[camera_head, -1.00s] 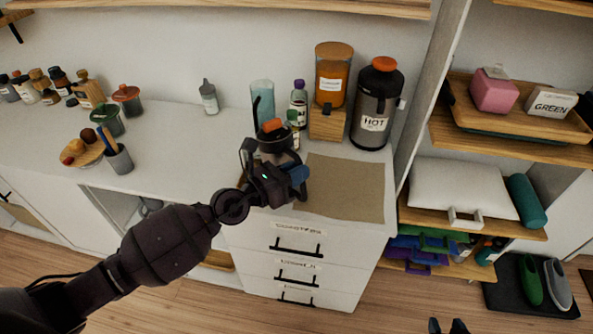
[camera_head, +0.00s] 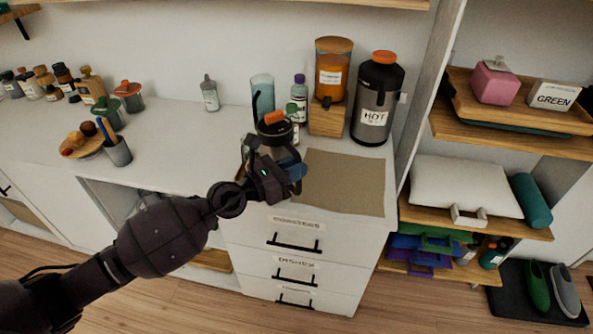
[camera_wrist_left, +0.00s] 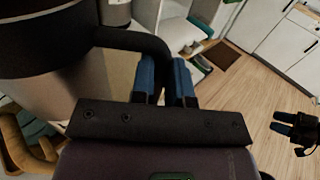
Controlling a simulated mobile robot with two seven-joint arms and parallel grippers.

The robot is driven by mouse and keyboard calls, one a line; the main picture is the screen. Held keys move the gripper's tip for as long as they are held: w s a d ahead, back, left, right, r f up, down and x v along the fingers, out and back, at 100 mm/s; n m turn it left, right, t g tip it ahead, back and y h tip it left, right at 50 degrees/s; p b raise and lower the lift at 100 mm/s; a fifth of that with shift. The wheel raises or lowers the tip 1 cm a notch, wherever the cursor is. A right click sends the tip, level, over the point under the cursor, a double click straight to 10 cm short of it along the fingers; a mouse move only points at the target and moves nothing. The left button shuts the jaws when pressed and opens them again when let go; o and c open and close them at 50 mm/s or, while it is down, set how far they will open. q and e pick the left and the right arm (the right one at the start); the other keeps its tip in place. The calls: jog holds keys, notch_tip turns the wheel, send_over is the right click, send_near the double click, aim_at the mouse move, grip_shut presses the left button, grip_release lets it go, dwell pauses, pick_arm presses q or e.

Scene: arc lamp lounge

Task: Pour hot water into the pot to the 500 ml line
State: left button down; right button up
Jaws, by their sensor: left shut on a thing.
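A pot-like vessel (camera_head: 274,131) with a black rim and an orange part on top is near the counter's front, left of the brown mat. In the left wrist view the vessel (camera_wrist_left: 60,90) fills the left side, and its black handle (camera_wrist_left: 140,40) comes towards me. My left gripper (camera_wrist_left: 165,85) has its blue fingers shut on that handle. I cannot tell whether the vessel touches the counter, nor see a measuring line or its contents. A dark flask (camera_head: 376,95) labelled HOT, with an orange lid, stands at the back right. My right gripper (camera_wrist_left: 283,123) is open and empty in the left wrist view.
An amber canister (camera_head: 333,75) on a wooden stand, a purple-capped bottle (camera_head: 299,98) and a bluish glass (camera_head: 262,92) stand behind the vessel. The brown mat (camera_head: 343,182) is bare. A shelf upright (camera_head: 432,75) rises right of the flask.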

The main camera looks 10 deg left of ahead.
jog(key=r+p, duration=0.2)
jog(key=shift+s+d+r, duration=0.1)
jog(key=shift+s+r, duration=0.1)
jog(key=shift+r, duration=0.15)
dwell(0.4)
jog(key=shift+w, duration=0.3)
